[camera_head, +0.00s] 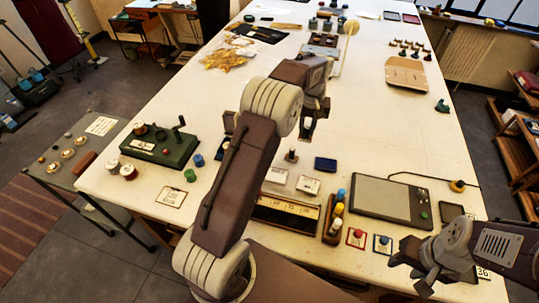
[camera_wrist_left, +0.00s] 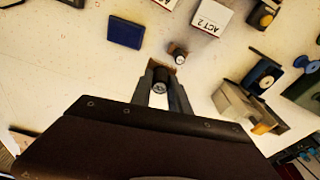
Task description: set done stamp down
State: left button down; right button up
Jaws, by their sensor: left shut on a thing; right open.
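My left gripper (camera_head: 308,136) is over the middle of the table, shut on a small dark stamp. In the left wrist view this held stamp (camera_wrist_left: 160,83) shows a dark handle top between the fingertips (camera_wrist_left: 161,84). I cannot read a label on it, nor tell whether its base touches the table. Another small stamp (camera_head: 291,156) stands on the table just in front; it also shows in the left wrist view (camera_wrist_left: 178,50). A dark blue pad (camera_head: 325,164) lies beside it, also in the left wrist view (camera_wrist_left: 125,32). My right gripper (camera_head: 424,277) is open at the lower right.
A grey tablet (camera_head: 390,200) and a small rack of bottles (camera_head: 334,220) are at the right. A green machine (camera_head: 158,146) stands at the left. The table (camera_head: 375,125) is bare right of the left gripper.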

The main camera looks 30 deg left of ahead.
pick_arm(q)
jog(key=shift+s+d+r, duration=0.1)
jog(key=shift+d, duration=0.1)
jog(key=a+f+p, duration=0.1)
jog(key=a+f, duration=0.2)
jog(key=a, duration=0.1)
jog(key=s+a+f+p, duration=0.1)
jog(key=a+f, duration=0.3)
jog(key=s+a+f+p, duration=0.1)
jog(key=a+f+p, duration=0.1)
jog(key=a+f, duration=0.1)
jog(key=shift+a+f, duration=0.35)
jog(key=shift+a, duration=0.2)
jog(key=shift+w+f, duration=0.1)
jog(key=shift+f, duration=0.15)
jog(key=shift+f, duration=0.1)
jog(key=c, duration=1.3)
grip_release()
jog(key=shift+o, duration=0.2)
